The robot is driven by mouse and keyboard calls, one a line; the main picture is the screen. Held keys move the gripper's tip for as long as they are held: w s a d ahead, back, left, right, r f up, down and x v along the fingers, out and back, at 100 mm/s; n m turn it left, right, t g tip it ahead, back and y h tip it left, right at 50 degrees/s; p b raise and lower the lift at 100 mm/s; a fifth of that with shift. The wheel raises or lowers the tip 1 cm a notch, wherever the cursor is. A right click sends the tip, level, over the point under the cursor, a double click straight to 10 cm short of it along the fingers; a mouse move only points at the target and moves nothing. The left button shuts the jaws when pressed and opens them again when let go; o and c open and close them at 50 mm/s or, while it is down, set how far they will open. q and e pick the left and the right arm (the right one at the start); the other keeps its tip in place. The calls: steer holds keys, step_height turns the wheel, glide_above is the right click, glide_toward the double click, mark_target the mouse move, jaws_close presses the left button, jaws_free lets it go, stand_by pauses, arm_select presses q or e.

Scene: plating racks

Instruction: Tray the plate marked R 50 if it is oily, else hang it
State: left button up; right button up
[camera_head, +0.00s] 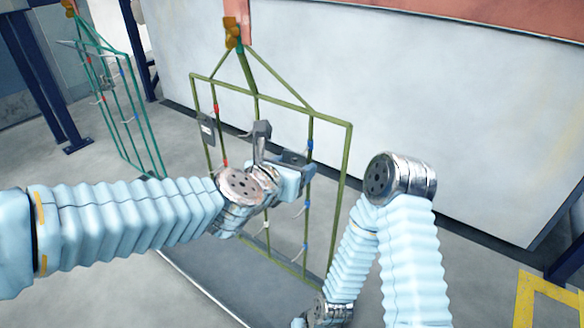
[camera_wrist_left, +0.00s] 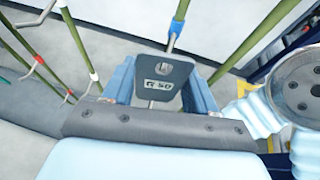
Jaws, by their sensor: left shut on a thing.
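My left gripper (camera_head: 279,155) is in front of the olive-green hanging rack (camera_head: 349,165). In the left wrist view its jaws are shut on a dark grey plate (camera_wrist_left: 160,82) marked R 50. The plate has a hole near its top and its face shows no clear oily film. A rack upright with a blue-banded hook (camera_wrist_left: 175,30) is right at the plate's top edge; I cannot tell whether the hook passes through the hole. In the head view the gripper hides most of the plate. My right gripper is out of view below.
Another small grey plate (camera_head: 206,130) hangs at the rack's left side. The rack has several hooks with red, blue and white bands. A green rack (camera_head: 133,80) stands farther left. A large pale panel (camera_head: 400,90) is behind. Yellow floor marking (camera_head: 530,290) lies at lower right.

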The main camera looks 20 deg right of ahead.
arm_select(q)
steer(key=shift+w+d+f+b, duration=0.3)
steer(key=shift+d, duration=0.1)
stand_by(0.5)
steer(key=shift+w+d+f+b, duration=0.1)
steer(key=shift+d+f+b, duration=0.05)
steer(key=shift+f+b, duration=0.2)
steer(key=shift+r, duration=0.1)
steer(key=o, duration=1.2)
steer(key=shift+o, duration=0.2)
